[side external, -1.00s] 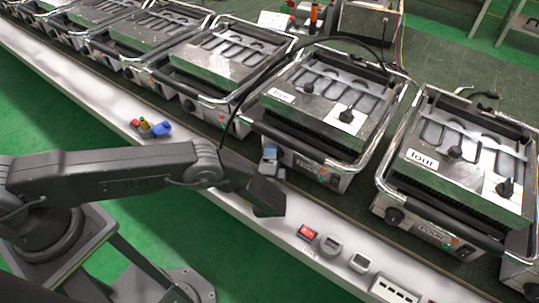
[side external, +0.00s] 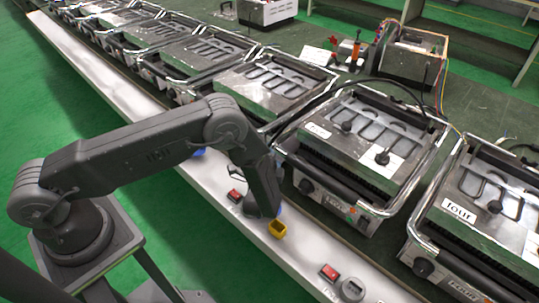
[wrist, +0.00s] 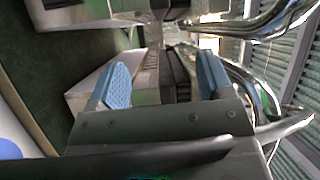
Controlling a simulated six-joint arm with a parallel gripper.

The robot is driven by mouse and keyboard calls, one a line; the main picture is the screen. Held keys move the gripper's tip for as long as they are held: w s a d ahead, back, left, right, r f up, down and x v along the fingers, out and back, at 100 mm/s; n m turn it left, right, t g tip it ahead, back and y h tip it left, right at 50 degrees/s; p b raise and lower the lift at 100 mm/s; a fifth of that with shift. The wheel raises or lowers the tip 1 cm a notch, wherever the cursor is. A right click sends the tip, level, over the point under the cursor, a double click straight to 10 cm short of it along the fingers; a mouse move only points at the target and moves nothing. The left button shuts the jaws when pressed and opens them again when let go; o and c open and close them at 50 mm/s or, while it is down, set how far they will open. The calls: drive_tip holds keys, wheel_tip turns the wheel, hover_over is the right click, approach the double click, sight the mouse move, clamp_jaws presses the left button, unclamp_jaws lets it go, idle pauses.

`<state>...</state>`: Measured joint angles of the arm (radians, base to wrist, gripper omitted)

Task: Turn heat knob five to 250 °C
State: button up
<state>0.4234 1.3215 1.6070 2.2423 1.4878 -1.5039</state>
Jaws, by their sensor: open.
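The grill marked "five" (side external: 370,125) stands on the bench in the side view, right of my arm. A black heat knob (side external: 306,186) is on its front panel, close to my wrist. I cannot read the knob's setting. My gripper in the wrist view (wrist: 165,80) is open, with two blue fingers apart and nothing held between them. A pale casing with metal edges (wrist: 88,92) lies beyond the fingers. I cannot make out the knob there. In the side view my wrist is low, left of grill five's front; the fingers are mostly hidden.
The grill marked "four" (side external: 480,205) stands to the right, with more grills in a row to the left. Small parts lie on the white bench edge: a yellow piece (side external: 277,228) and red switches (side external: 235,196) (side external: 330,272). Chrome bars (wrist: 250,35) run close by my gripper.

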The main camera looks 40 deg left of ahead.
drive_tip(key=shift+s+a+r, duration=0.15)
drive_tip(key=shift+a+r, duration=0.2)
drive_tip(key=shift+a, duration=0.2)
drive_tip(key=m+g+h, duration=0.3)
drive_tip(key=m+h, duration=0.5)
drive_tip(key=m, duration=1.7)
approach(302, 189)
drive_tip(key=x, duration=0.9)
drive_tip(key=shift+w+d, duration=0.1)
drive_tip(key=shift+w, duration=0.1)
drive_tip(key=c, duration=0.9)
drive_tip(key=shift+n+h, duration=0.3)
